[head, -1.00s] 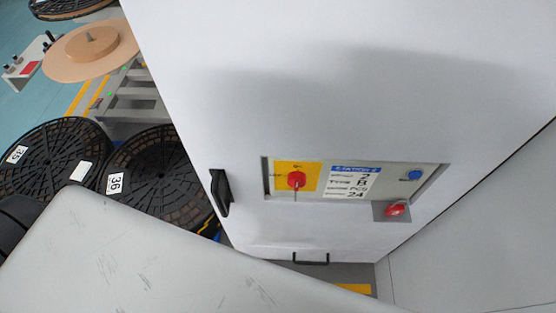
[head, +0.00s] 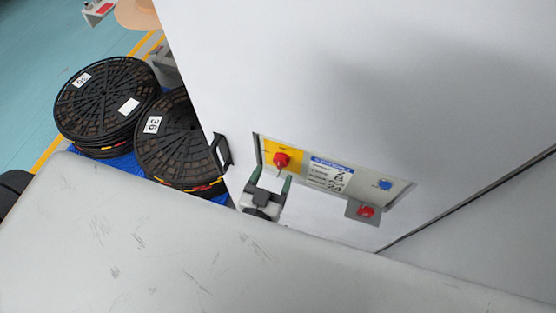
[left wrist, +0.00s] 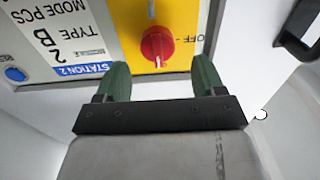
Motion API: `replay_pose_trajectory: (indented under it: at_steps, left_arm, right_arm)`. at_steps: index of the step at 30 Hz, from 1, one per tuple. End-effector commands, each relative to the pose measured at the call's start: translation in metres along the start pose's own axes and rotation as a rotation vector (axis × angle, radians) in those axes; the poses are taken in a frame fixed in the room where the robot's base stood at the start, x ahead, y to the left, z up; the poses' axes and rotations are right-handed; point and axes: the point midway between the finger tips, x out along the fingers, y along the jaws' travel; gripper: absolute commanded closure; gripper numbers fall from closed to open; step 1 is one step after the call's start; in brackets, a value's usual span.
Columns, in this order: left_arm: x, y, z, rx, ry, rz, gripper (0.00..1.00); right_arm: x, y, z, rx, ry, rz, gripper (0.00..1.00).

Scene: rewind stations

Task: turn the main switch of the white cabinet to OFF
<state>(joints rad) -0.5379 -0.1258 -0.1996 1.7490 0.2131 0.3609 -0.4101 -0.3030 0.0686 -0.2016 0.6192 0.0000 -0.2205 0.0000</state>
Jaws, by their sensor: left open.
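The white cabinet (head: 330,70) fills the middle and right of the head view. Its main switch (head: 281,160) is a red rotary knob on a yellow plate, in a recessed panel. In the left wrist view the red knob (left wrist: 157,44) shows a pale mark along its handle, and "OFF" is printed on the yellow plate beside it. My left gripper (head: 270,182) is open and empty, just below the knob in the head view. In the left wrist view its two green fingers (left wrist: 157,78) straddle the space in front of the knob, apart from it. My right gripper is not in view.
The panel also holds a label (head: 328,175), a blue button (head: 385,184) and a red button (head: 366,211) on a grey box. A black door handle (head: 222,152) sticks out left of the panel. Stacked black reels (head: 105,105) stand further left.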

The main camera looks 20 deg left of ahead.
Motion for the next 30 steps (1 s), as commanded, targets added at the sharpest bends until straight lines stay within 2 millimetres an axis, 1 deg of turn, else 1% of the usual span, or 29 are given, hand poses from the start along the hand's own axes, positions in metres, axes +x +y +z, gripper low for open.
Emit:
replay_pose_trajectory:
  at_steps: [1,3,7,12,18,19,28,30]
  left_arm:
    - [0.011,0.0,-0.003,0.0,0.002,0.0,0.31]
    - [0.021,0.0,-0.002,0.0,0.0,0.0,0.31]
    - [0.034,0.0,-0.001,0.0,-0.001,0.0,0.31]
    - [0.04,0.0,0.0,-0.001,-0.002,0.0,0.31]
    - [0.041,0.0,0.001,-0.001,-0.002,0.0,0.31]
    - [0.041,0.0,0.001,-0.001,-0.002,0.0,0.32]
    - [0.04,0.0,0.001,-0.001,-0.002,0.0,0.78]
    - [0.04,0.0,0.001,-0.001,-0.002,0.0,0.8]
  right_arm:
    - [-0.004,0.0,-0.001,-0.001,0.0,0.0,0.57]
    - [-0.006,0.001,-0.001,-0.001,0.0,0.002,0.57]
    - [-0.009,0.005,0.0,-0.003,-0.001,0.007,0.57]
    - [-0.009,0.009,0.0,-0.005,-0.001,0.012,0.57]
    - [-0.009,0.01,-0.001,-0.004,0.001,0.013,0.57]
    - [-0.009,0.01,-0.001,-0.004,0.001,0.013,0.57]
    - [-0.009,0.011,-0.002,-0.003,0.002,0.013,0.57]
    - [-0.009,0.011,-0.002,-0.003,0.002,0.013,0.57]
